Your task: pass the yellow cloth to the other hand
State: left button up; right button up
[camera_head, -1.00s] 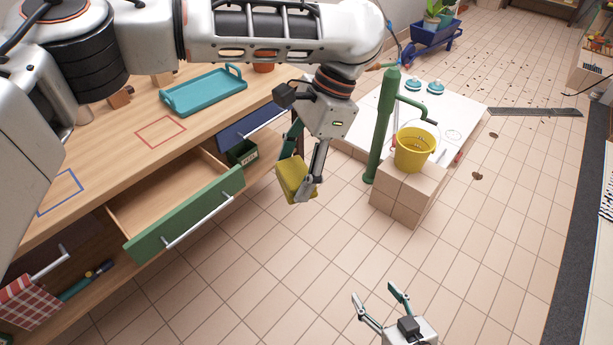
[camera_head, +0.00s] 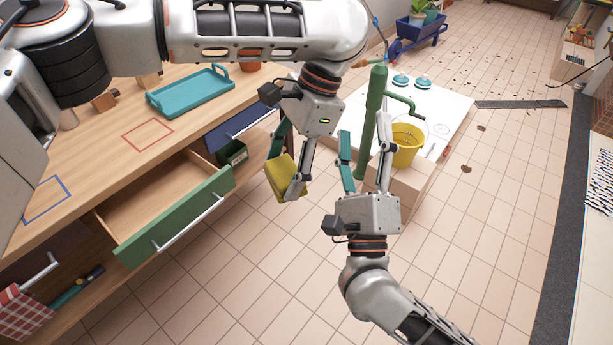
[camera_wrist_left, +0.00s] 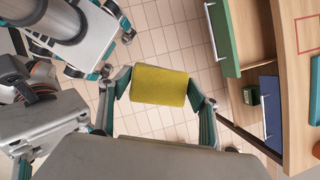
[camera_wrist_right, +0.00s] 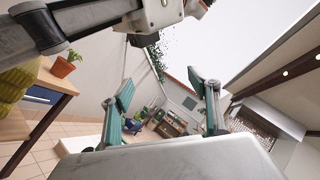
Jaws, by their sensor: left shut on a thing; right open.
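The yellow cloth (camera_head: 280,178) is a folded, block-like piece held in the air beside the open green drawer. My left gripper (camera_head: 283,170) points down and is shut on it. In the left wrist view the cloth (camera_wrist_left: 160,86) spans between the two fingers. My right gripper (camera_head: 364,150) is open and empty, to the right of the cloth and apart from it, fingers pointing up in the head view. In the right wrist view its fingers (camera_wrist_right: 163,100) are spread with nothing between them, and part of the yellow cloth (camera_wrist_right: 18,80) shows at the left edge.
The green drawer (camera_head: 178,215) stands open from the wooden counter (camera_head: 85,150), left of the cloth. A teal tray (camera_head: 190,95) lies on the counter. A green pump (camera_head: 370,120) and yellow bucket (camera_head: 408,150) stand behind my right gripper. The tiled floor in front is clear.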

jog(key=w+f+m+g+h, duration=0.2)
jog(key=w+m+g, duration=0.1)
jog(key=m, duration=0.4)
pick_arm(q)
jog(key=shift+d, duration=0.1)
pick_arm(e)
jog(key=g+y, duration=0.7)
jog(key=g, duration=0.6)
send_near(287, 180)
jog(key=shift+n, duration=0.4)
jog(key=x, duration=1.1)
jog(key=shift+w+f, duration=0.1)
jog(key=shift+f, duration=0.05)
